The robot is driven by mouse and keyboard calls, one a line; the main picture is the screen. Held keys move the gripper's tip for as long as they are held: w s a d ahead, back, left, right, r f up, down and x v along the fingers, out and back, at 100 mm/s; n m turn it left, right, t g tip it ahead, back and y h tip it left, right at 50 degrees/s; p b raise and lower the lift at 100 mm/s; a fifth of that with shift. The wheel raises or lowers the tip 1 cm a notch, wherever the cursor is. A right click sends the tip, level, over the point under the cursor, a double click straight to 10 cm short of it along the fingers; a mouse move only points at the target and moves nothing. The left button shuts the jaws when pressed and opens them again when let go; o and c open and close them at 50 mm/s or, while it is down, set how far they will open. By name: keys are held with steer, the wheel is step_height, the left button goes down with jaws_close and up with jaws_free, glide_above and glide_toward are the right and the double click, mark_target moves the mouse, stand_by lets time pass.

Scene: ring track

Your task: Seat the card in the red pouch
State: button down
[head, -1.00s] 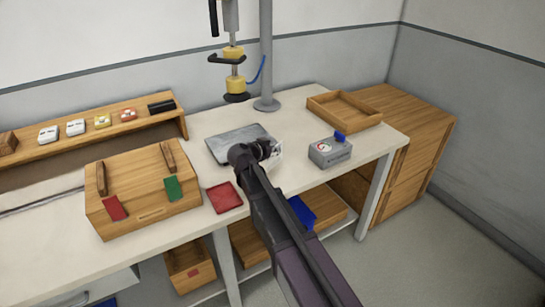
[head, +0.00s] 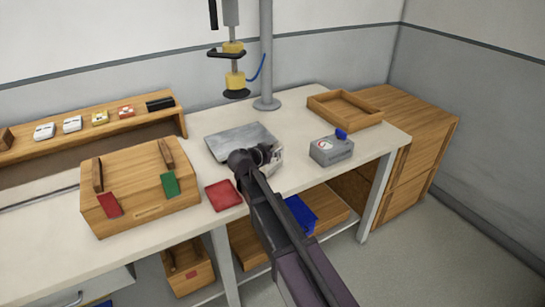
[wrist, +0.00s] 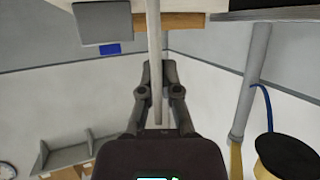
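My gripper (head: 268,154) is over the table, between the grey metal plate and the gauge box. In the wrist view my gripper (wrist: 157,75) has its fingers close on either side of a pale, narrow bar (wrist: 155,35), which looks like a card seen edge-on. In the head view a white piece (head: 276,164) shows beside the fingertips, mostly hidden. A flat red square (head: 224,195) lies on the table to the left of my gripper. A red flap (head: 109,205) hangs on a wooden box's front. I cannot tell which red thing is the pouch.
The wooden box (head: 145,212) also bears a green flap (head: 171,184). The grey plate (head: 240,140) lies behind my gripper. The gauge box (head: 331,150) and an empty wooden tray (head: 345,108) stand right. A yellow-black tool (head: 235,75) hangs above. A shelf (head: 85,125) holds small items.

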steer(key=shift+f, duration=0.15)
steer(key=c, duration=0.8)
jaws_free()
steer(key=shift+r, duration=0.25)
steer(key=p+v, duration=0.4)
steer(key=v, duration=0.8)
steer(key=shift+p, duration=0.35)
steer(key=shift+f, duration=0.15)
